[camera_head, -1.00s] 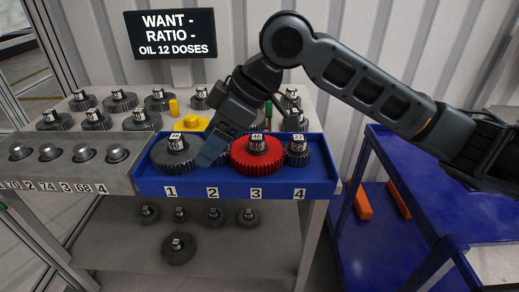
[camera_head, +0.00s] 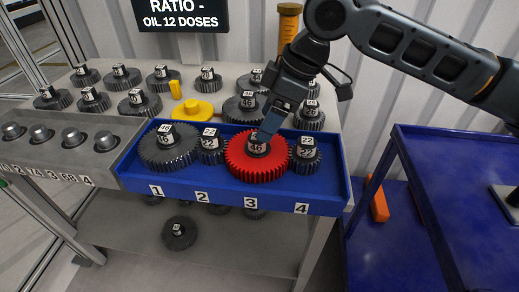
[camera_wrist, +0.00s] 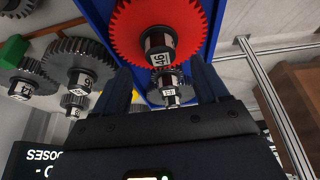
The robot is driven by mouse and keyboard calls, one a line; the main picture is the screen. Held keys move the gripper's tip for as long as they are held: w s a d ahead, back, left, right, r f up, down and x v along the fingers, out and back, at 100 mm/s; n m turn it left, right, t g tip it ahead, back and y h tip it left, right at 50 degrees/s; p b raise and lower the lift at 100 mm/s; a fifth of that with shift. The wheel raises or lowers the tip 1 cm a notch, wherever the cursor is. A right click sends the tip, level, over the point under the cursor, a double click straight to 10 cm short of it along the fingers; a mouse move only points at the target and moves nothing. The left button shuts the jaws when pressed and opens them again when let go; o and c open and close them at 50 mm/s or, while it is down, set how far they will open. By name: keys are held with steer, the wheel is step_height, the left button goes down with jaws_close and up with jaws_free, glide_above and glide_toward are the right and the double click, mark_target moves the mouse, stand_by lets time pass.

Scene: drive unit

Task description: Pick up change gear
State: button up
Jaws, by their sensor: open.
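Change gears with numbered hubs stand in a blue tray (camera_head: 228,192) with slots 1 to 4. A large grey gear (camera_head: 168,152) is at slot 1, a small grey gear (camera_head: 210,152) marked 22 at slot 2, a large red gear (camera_head: 252,169) at slot 3 and a small grey gear (camera_head: 305,157) marked 22 at slot 4. My gripper (camera_head: 266,134) is at the red gear's hub, partly hiding it. In the wrist view, the open fingers (camera_wrist: 162,80) lie apart near the red gear (camera_wrist: 135,25) and its labelled hub. I cannot tell whether they touch it.
Several grey gears (camera_head: 145,104) stand on the bench behind the tray, with a yellow object (camera_head: 194,110) and an orange bottle (camera_head: 288,30). A grey block (camera_head: 60,150) with metal posts is at left. More gears lie on the shelf below. A blue cart (camera_head: 440,165) stands at right.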

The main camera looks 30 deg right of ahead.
mark_target(258, 148)
steer(key=x, duration=0.5)
steer(key=shift+s, duration=0.1)
steer(key=shift+c, duration=0.2)
jaws_close()
stand_by(0.4)
steer(key=shift+r, duration=0.1)
